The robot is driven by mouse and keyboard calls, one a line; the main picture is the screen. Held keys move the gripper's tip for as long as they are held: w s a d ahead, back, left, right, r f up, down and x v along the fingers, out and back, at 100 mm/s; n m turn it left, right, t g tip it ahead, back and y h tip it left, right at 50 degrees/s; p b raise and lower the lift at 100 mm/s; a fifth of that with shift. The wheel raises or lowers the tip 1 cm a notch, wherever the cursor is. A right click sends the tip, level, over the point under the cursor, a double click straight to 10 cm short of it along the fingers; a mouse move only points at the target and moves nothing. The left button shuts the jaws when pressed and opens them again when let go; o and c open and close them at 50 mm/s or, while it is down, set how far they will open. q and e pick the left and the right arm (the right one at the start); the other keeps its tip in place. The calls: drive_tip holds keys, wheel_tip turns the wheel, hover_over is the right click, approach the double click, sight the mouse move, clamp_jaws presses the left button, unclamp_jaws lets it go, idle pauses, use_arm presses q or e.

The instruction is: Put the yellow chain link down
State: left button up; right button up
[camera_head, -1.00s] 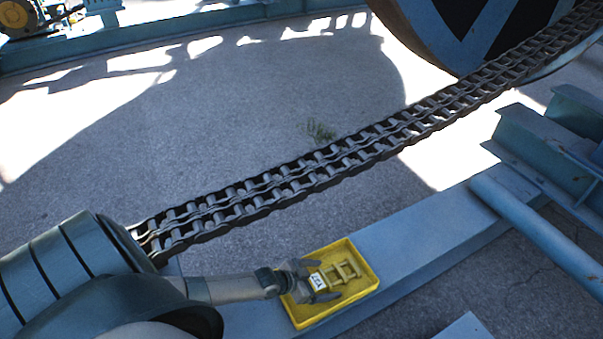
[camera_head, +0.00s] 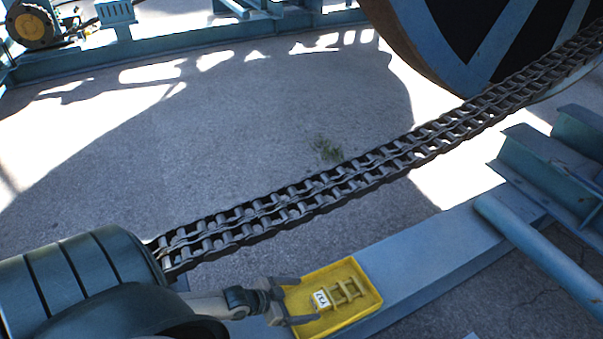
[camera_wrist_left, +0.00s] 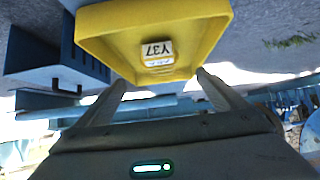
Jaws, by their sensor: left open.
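The yellow chain link (camera_head: 346,291) lies in a shallow yellow tray (camera_head: 366,309), with a white tag (camera_head: 321,299) marked "Y37" at its left end. The tray rests on the blue-grey beam. My left gripper (camera_head: 305,301) is open and empty at the tray's left side, its fingers spread just left of the tag and apart from the link. In the left wrist view the tray (camera_wrist_left: 100,22) and the tag (camera_wrist_left: 157,50) show beyond the open fingers (camera_wrist_left: 160,88). The link's bars are hard to make out there. My right gripper is out of view.
A heavy dark double chain (camera_head: 330,184) runs diagonally behind the tray up to a large blue reel (camera_head: 440,45). The blue-grey beam (camera_head: 430,240) is bare to the tray's right. A blue pipe (camera_head: 540,262) and steel frames (camera_head: 545,170) stand at the right.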

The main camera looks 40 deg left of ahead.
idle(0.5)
use_arm(q)
drive_tip(key=shift+g+h, duration=0.3)
drive_tip(key=shift+g, duration=0.2)
drive_tip(key=s+d, duration=0.1)
drive_tip(key=d, duration=0.2)
drive_tip(key=s+d+r, duration=0.1)
drive_tip(key=d, duration=0.2)
drive_tip(key=s+d, duration=0.1)
drive_tip(key=d, duration=0.2)
drive_tip(key=shift+s+r, duration=0.15)
drive_tip(key=s+d+r+n+g+y, duration=0.1)
drive_tip(key=s+d+r+n+g, duration=0.1)
drive_tip(key=s+d+r, duration=0.7)
wheel_tip(320, 180, up, 4)
drive_tip(key=shift+s+d+f+y, duration=0.2)
drive_tip(key=shift+s+d+y, duration=0.2)
drive_tip(key=shift+d, duration=0.2)
drive_tip(key=shift+w+f, duration=0.1)
drive_tip(key=shift+w, duration=0.05)
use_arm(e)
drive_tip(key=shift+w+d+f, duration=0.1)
